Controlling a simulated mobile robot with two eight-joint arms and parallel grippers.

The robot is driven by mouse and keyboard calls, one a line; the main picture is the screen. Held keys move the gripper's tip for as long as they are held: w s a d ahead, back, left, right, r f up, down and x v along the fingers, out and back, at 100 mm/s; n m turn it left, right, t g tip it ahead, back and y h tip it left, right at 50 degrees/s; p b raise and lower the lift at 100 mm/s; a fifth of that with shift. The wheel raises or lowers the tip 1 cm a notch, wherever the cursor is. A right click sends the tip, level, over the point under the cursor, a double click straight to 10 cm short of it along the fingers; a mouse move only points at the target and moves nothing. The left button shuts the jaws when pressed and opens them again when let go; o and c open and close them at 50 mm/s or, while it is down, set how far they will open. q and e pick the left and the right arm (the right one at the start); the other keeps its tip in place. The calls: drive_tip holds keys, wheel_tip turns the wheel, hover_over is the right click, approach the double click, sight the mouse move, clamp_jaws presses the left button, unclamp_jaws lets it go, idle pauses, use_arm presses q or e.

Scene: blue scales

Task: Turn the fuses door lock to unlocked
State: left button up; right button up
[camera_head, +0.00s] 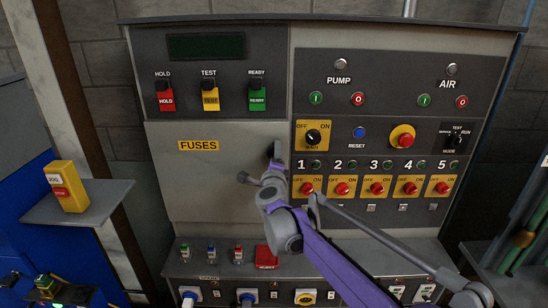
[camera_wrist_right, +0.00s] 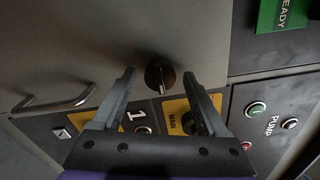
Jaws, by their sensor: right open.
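The grey fuses door (camera_head: 188,185) is closed on the panel's left half, with a yellow FUSES label (camera_head: 199,146). Its lock is a round black knob (camera_wrist_right: 160,77) with a small light tab, near the door's edge. In the head view my arm largely covers the lock area. My right gripper (camera_wrist_right: 158,74) is open in the wrist view, one finger on each side of the knob with visible gaps. It is at the door's right edge in the head view (camera_head: 274,152). How close the fingertips are in depth is unclear. My left gripper is not in view.
A metal door handle (camera_wrist_right: 55,103) sticks out beside the lock. A yellow MAIN switch (camera_head: 313,136) and a row of numbered red switches (camera_head: 376,188) lie right of the door. A shelf with small buttons (camera_head: 211,253) is below.

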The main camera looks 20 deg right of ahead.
drive_tip(key=shift+s, duration=0.1)
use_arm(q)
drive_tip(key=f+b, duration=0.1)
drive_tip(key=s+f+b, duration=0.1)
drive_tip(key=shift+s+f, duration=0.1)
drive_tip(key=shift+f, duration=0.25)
use_arm(e)
drive_tip(key=v, duration=1)
drive_tip(key=shift+s, duration=0.35)
drive_tip(key=shift+a+r, duration=0.1)
